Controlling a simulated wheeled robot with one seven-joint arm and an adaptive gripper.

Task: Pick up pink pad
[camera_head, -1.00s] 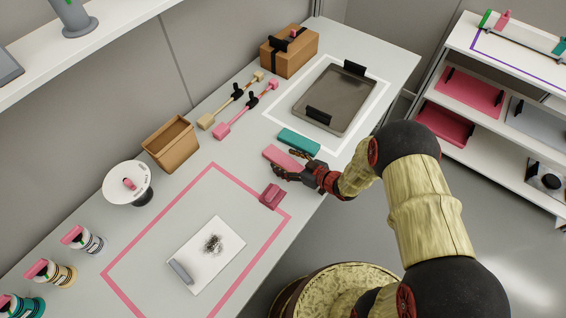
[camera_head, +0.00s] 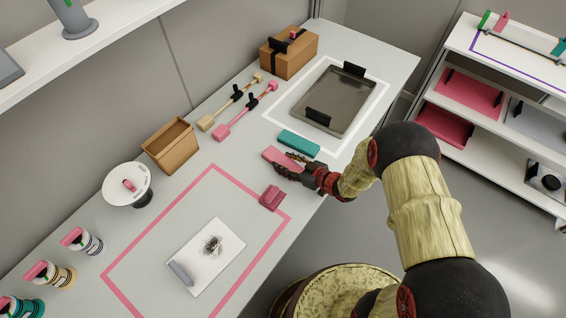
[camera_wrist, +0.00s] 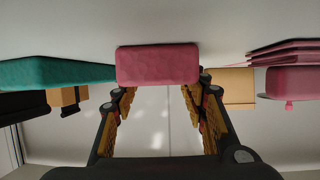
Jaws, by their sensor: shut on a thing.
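The pink pad (camera_head: 277,157) is a flat, rounded block on the light grey counter, just in front of a teal pad (camera_head: 299,142). My gripper (camera_head: 292,164) is at the pad's near right end, with its fingers around it. In the wrist view the pink pad (camera_wrist: 158,64) sits between the tips of my gripper (camera_wrist: 158,90), one finger at each side, and the gripper is shut on it. The teal pad (camera_wrist: 55,72) is to the left there. The fingers hide part of the pink pad in the head view. I cannot tell any gap under it.
A pink block (camera_head: 272,197) lies close by on the pink outlined area. A grey tray (camera_head: 334,100) with black handles is behind the teal pad.

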